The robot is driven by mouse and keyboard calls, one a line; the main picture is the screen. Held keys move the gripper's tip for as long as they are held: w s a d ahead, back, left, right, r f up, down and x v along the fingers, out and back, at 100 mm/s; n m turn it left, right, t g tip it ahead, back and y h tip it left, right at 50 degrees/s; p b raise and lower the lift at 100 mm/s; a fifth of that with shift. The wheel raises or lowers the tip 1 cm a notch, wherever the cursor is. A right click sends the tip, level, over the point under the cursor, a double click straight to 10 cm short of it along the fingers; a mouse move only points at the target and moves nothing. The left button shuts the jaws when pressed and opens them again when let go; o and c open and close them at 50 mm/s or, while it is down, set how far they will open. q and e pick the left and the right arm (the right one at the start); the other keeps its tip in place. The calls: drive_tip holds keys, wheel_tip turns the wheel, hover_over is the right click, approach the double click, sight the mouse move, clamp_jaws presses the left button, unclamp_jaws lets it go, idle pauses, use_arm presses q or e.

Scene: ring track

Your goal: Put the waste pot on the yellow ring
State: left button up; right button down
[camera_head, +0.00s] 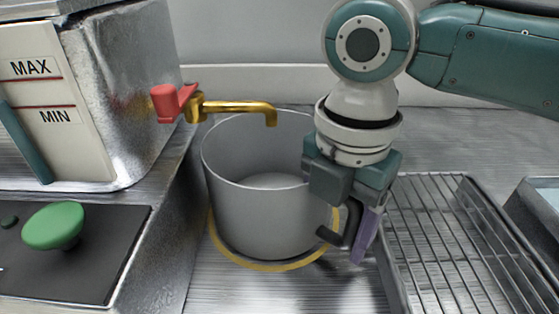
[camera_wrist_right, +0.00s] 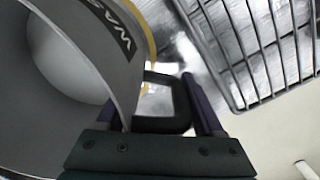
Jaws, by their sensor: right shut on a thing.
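The waste pot (camera_head: 255,215) is a grey, open pot with a dark handle (camera_head: 343,232) on its right side. It appears upright over the yellow ring (camera_head: 268,266), whose edge shows around the pot's base at the left, front and right. I cannot tell whether the base touches the surface. My right gripper (camera_head: 358,238) is shut on the handle. My left gripper is out of view.
A brass tap (camera_head: 235,106) with a red lever reaches over the pot's rim. A metal tank (camera_head: 125,100) marked MAX and MIN and a panel with a green knob (camera_head: 55,226) stand at the left. A wire rack (camera_head: 440,235) lies close on the right.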

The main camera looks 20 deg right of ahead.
drive_tip(key=shift+s, duration=0.3)
drive_tip(key=shift+w+r, duration=0.1)
drive_tip(key=shift+w, duration=0.15)
unclamp_jaws()
drive_tip(key=shift+f, duration=0.2)
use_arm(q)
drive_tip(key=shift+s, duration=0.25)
use_arm(e)
drive_tip(key=shift+r, duration=0.1)
wheel_tip(320, 180, up, 11)
drive_tip(key=p, duration=0.3)
drive_tip(key=shift+p, duration=0.3)
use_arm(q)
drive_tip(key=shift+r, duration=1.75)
use_arm(e)
drive_tip(key=shift+r, duration=0.6)
